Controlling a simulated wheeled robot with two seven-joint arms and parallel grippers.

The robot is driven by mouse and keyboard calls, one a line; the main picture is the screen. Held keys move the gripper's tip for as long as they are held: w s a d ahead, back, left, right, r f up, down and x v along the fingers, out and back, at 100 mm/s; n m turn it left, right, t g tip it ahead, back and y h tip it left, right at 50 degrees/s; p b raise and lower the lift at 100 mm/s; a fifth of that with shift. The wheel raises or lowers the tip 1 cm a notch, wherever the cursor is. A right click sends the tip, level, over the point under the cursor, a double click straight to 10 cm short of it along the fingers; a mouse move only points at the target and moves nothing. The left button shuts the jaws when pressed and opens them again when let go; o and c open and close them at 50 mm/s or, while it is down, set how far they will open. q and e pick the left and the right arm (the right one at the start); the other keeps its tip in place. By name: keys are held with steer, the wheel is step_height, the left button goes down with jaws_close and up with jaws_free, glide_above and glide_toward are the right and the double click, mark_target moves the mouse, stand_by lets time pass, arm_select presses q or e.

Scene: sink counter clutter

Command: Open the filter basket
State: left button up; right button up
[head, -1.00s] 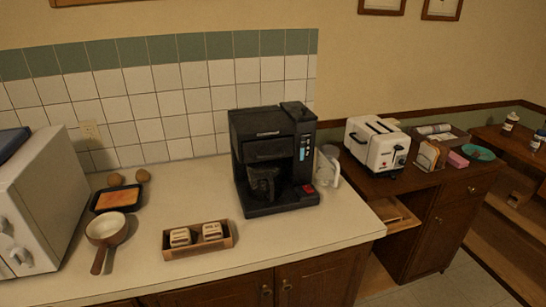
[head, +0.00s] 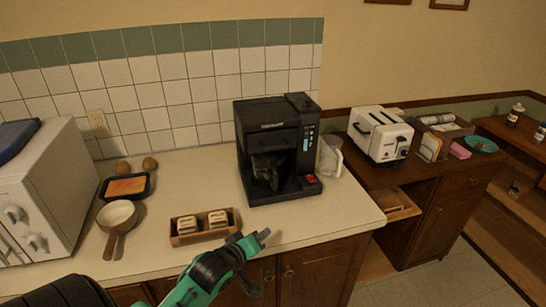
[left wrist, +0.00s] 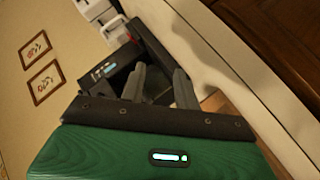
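The black coffee maker (head: 301,118) stands upright on the counter in the head view. Its filter basket (head: 270,143) appears to be the dark front section below the top band, and it looks closed. A dark carafe (head: 266,172) sits beneath it. My left gripper (head: 260,262) is at the counter's front edge, below and in front of the coffee maker, touching nothing visible. The left wrist view shows its two grey fingers (left wrist: 159,86) apart with nothing held. The coffee maker (left wrist: 108,80) with its lit display shows beyond them. My right gripper is not in view.
A tray with two small blocks (head: 202,226) lies just left of my left gripper. A pan (head: 116,216), a black dish (head: 127,187) and a white microwave (head: 60,190) are farther left. A clear pitcher (head: 329,157) stands close to the coffee maker's right side. Counter before the coffee maker is clear.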

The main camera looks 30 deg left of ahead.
mark_target(274, 148)
arm_select(q)
steer(key=w+a+r+n+t, duration=0.3)
steer(key=a+r, duration=0.1)
steer(key=r, duration=0.3)
steer(key=w+a+r+n+t, duration=0.3)
steer(key=r+n, duration=0.1)
steer(key=r, duration=0.2)
steer(key=w+p, duration=0.1)
steer(key=w, duration=0.2)
steer(key=w+r+p, duration=0.1)
steer(key=w, duration=0.3)
steer(key=w+r+p, duration=0.1)
steer(key=w+p, duration=0.1)
steer(key=w, duration=0.2)
steer(key=shift+w+a, duration=0.25)
steer(key=shift+a, duration=0.15)
steer(key=shift+w, duration=0.75)
jaws_close()
